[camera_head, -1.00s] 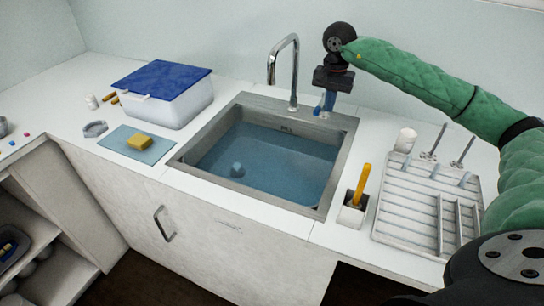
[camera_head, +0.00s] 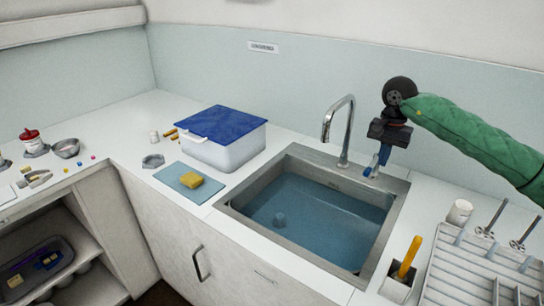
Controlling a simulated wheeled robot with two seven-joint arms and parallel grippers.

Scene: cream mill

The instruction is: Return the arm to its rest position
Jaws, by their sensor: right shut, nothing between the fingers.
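My right gripper (camera_head: 380,158) hangs at the end of my green-sleeved right arm (camera_head: 470,135), above the back right corner of the sink (camera_head: 385,235). Its blue-tipped fingers point down and are shut with nothing held. It is just right of the chrome faucet (camera_head: 345,125). My left gripper and left arm are not in view.
The sink holds blue water with a small item in it. A white bin with a blue lid (camera_head: 222,122) stands left of it, beside a yellow sponge (camera_head: 192,182) on a blue mat. A holder with a yellow handle (camera_head: 407,257) and a drying rack (camera_head: 450,275) stand right.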

